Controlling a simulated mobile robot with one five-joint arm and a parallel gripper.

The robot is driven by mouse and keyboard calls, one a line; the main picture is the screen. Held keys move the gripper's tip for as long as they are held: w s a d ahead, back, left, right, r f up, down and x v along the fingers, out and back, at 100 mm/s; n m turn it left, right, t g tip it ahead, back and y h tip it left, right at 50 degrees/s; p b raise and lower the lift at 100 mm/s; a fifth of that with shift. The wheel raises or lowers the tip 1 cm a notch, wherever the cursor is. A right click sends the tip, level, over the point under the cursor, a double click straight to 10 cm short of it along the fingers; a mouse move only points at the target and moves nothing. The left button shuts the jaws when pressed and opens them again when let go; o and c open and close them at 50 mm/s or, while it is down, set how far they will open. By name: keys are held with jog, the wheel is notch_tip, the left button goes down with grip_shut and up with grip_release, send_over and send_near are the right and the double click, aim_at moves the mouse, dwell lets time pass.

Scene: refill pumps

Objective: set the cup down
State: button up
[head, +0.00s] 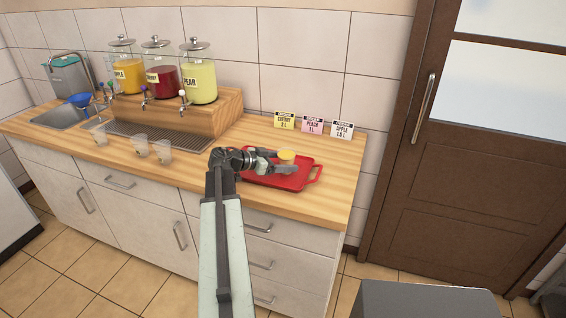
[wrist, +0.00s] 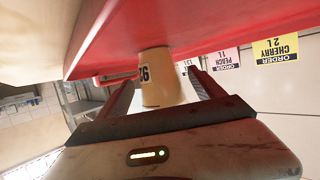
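The cup (head: 287,156), with yellow contents, is at the red tray (head: 310,179) on the counter's right part. In the wrist view the picture is turned over, and the cup (wrist: 162,88) shows pale yellow with a dark printed mark. Its base meets the red tray (wrist: 215,22) there, and it looks upright. My gripper (head: 279,162) reaches over the tray from the left. In the wrist view my gripper's fingers (wrist: 163,77) are spread on both sides of the cup, with narrow gaps showing. The cup's lower part is partly hidden in the head view.
Several clear cups (head: 140,145) stand along the counter's front left. Three juice dispensers (head: 162,80) sit on a wooden block behind a drip grate (head: 150,138). Order cards (head: 313,124) stand behind the tray. A sink (head: 58,116) is far left.

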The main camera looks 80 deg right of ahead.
jog(key=shift+r, duration=0.2)
jog(key=p+v, duration=0.4)
jog(key=v, duration=0.7)
jog(key=shift+w+a+r, duration=0.1)
jog(key=shift+w+r, duration=0.05)
jog(key=shift+w+a, duration=0.2)
jog(key=shift+w, duration=0.1)
